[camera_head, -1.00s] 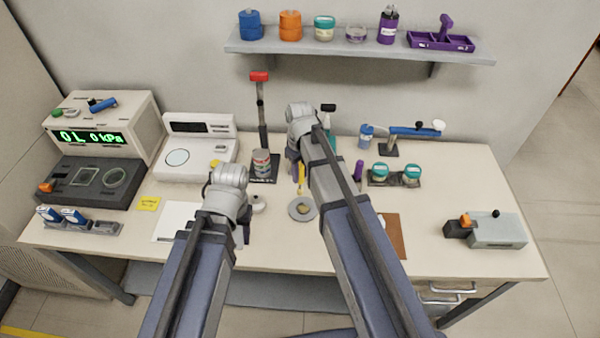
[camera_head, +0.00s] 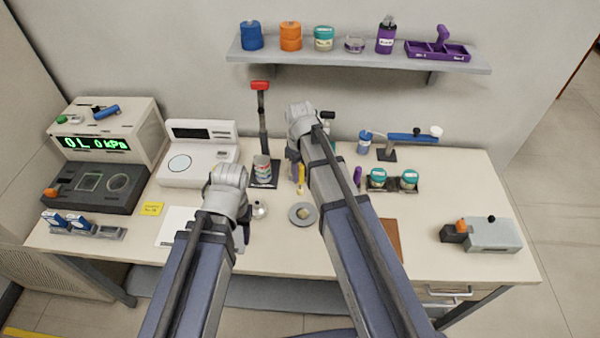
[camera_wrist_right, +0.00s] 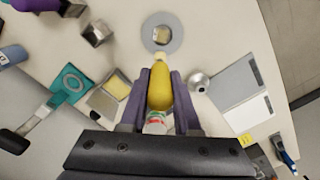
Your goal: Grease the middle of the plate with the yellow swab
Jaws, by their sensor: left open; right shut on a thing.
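The plate (camera_head: 292,216) is a round grey disc lying flat on the bench, with a small pale tan square piece at its middle. It also shows in the right wrist view (camera_wrist_right: 176,43). My right gripper (camera_wrist_right: 160,76) is shut on the yellow swab (camera_wrist_right: 160,92), whose pale tip points toward the plate. In the head view the swab (camera_head: 301,179) hangs just behind the plate; the tip appears apart from it. My left gripper (camera_head: 242,236) is open and empty, low over the bench left of the plate, partly hidden by its own arm.
A small silvery-white round object (camera_head: 260,209) stands between my left gripper and the plate. A can (camera_head: 262,168) and a red-topped stand (camera_head: 260,88) are behind. Teal-lidded jars (camera_head: 377,178) sit in a dark rack to the right. Bench at the far right front is partly clear.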

